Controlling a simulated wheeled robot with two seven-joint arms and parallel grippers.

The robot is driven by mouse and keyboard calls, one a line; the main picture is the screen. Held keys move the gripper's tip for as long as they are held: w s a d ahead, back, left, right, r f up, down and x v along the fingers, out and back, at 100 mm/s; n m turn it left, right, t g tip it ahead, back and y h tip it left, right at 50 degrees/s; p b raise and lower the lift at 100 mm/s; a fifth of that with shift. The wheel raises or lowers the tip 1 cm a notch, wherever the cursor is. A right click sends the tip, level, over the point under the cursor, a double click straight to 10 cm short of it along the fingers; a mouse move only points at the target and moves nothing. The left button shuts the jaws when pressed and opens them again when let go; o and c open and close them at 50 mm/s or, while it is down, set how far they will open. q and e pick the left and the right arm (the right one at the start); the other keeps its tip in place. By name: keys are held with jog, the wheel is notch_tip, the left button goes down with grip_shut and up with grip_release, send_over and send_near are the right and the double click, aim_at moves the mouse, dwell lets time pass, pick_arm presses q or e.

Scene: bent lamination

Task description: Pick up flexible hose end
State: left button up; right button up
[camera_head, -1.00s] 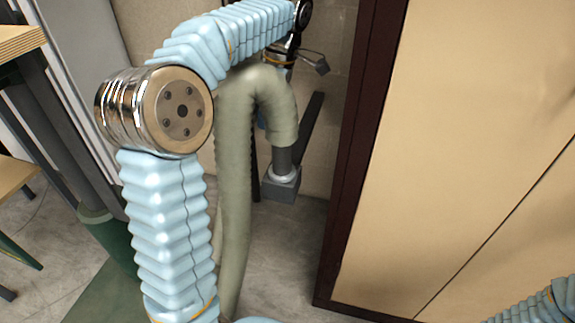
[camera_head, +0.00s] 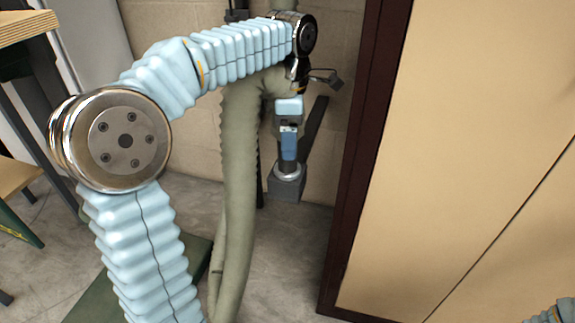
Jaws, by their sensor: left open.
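The grey-green flexible hose (camera_head: 238,170) rises from the floor behind my left arm and bends over to the right at the top. Its end hangs down, with a silvery ring and a grey square end piece (camera_head: 287,186) low against the back wall. My left gripper (camera_head: 289,158) points down in front of the hanging hose end, just above the square piece, and hides much of that end. It is open; I cannot tell whether its blue fingers touch the hose. My right gripper is out of view.
A tall tan cabinet (camera_head: 450,150) with a dark brown frame (camera_head: 362,170) stands close on the right of the hose end. A wooden-topped bench (camera_head: 25,28) is at the far left. Grey floor (camera_head: 285,260) lies open below the hose.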

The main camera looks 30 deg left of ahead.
pick_arm(q)
notch_tip(320, 180, down, 2)
jog(key=shift+f, duration=0.25)
jog(key=c, duration=1.1)
jog(key=shift+o, duration=0.2)
notch_tip(320, 180, up, 10)
jog(key=p, duration=0.3)
jog(key=shift+r, duration=0.1)
